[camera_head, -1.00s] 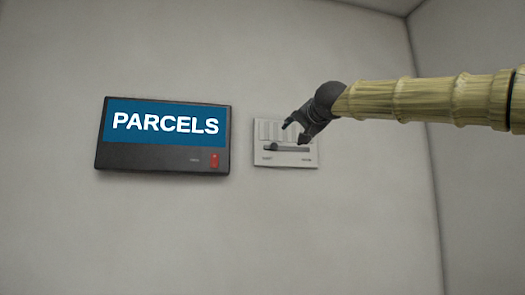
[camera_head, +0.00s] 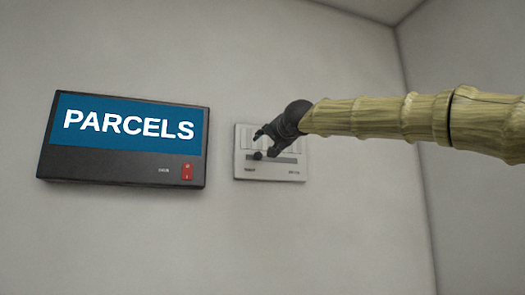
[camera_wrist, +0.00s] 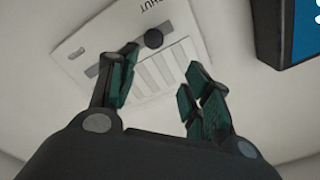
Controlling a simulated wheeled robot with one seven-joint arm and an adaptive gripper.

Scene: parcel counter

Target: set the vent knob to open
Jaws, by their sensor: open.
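The vent panel (camera_head: 270,176) is a pale plate on the wall with slats and a dark horizontal slot. Its round dark knob (camera_head: 257,156) sits near the left end of the slot. In the wrist view the knob (camera_wrist: 153,39) is near the end lettered SHUT. My gripper (camera_head: 265,145) is open and empty in front of the panel, close to the knob. In the wrist view the knob shows just beyond the two fingertips, nearer the left finger, which hides part of the slot. I cannot tell whether a finger touches the knob.
A dark sign (camera_head: 125,140) with a blue PARCELS face and a red switch (camera_head: 187,172) hangs left of the panel. Its corner (camera_wrist: 268,35) shows at the right of the wrist view. The wall below is bare. A room corner lies to the right.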

